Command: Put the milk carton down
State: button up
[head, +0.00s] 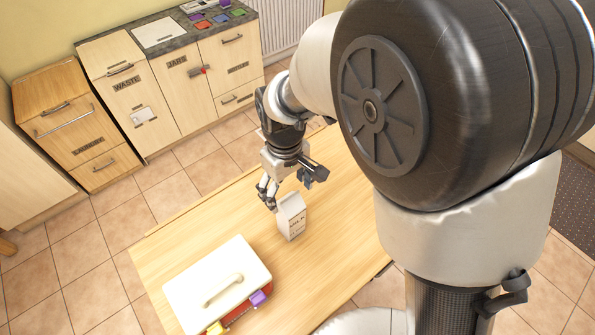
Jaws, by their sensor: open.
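The milk carton (291,217) is a small white box with dark lettering and a slanted top. It stands upright on the wooden table (215,222), near the table's middle. My gripper (271,203) is just above and to the left of the carton's top, fingers pointing down. Its fingers are open. From this view I cannot tell whether a finger touches the carton.
A white-lidded box (217,285) with a handle stands on the table at the lower left, with a purple block (260,298) and a yellow block (216,328) at its front. Cabinets line the back wall. The table left of the carton is clear.

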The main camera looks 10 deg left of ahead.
aim_at(288, 201)
notch_tip(288, 201, down, 5)
jog(key=shift+f+b, duration=0.1)
jog(key=shift+b, duration=0.35)
jog(key=shift+w+d+f+b, duration=0.15)
jog(key=shift+f+b, duration=0.1)
jog(key=shift+f, duration=0.65)
jog(key=shift+w+a+f+b, duration=0.1)
jog(key=shift+f+b, duration=0.2)
jog(key=shift+f, duration=0.6)
jog(key=shift+w+d+f+b, duration=0.15)
jog(key=shift+f+b, duration=0.1)
jog(key=shift+f, duration=0.65)
jog(key=shift+c, duration=0.2)
jog(key=shift+r, duration=0.1)
grip_shut()
